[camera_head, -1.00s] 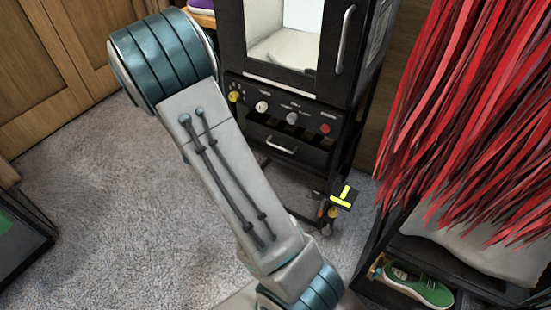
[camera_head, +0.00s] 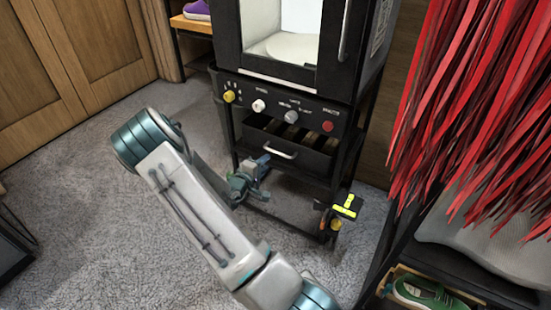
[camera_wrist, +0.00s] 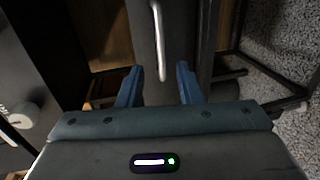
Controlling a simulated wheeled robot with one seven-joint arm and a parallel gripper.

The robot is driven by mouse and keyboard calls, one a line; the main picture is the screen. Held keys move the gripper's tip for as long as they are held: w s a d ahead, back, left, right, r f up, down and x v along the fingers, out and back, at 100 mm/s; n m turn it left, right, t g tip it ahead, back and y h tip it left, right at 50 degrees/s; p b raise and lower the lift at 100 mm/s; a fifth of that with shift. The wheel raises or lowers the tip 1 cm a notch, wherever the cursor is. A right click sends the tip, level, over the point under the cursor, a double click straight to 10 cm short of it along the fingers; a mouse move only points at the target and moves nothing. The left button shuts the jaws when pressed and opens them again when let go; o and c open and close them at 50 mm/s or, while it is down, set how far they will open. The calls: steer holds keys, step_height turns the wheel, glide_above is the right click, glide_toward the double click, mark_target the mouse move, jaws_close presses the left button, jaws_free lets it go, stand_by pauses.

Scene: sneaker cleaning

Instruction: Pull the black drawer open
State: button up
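The black drawer (camera_head: 310,160) sits under the knob panel of the black cabinet. It stands partly out, and brown rounded items show inside behind its front. Its silver bar handle (camera_head: 280,151) is on the front. My gripper (camera_head: 262,162) is just below and left of the handle's left end. In the wrist view my gripper (camera_wrist: 160,74) has its two blue fingers spread apart. The handle (camera_wrist: 158,40) shows ahead, with its near end in line between the fingertips. Nothing is gripped. I cannot tell whether a finger touches the handle.
Knobs line the panel (camera_head: 290,112) above the drawer. A yellow and black tool (camera_head: 346,207) hangs at the frame's lower right. Red strips (camera_head: 480,110) hang on the right above a green sneaker (camera_head: 428,294). Grey carpet (camera_head: 80,200) is clear at left.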

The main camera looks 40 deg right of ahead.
mark_target(277, 153)
steer(key=b+x, duration=0.2)
steer(key=x, duration=0.6)
steer(key=shift+w+d, duration=0.1)
steer(key=shift+w, duration=0.05)
jaws_close()
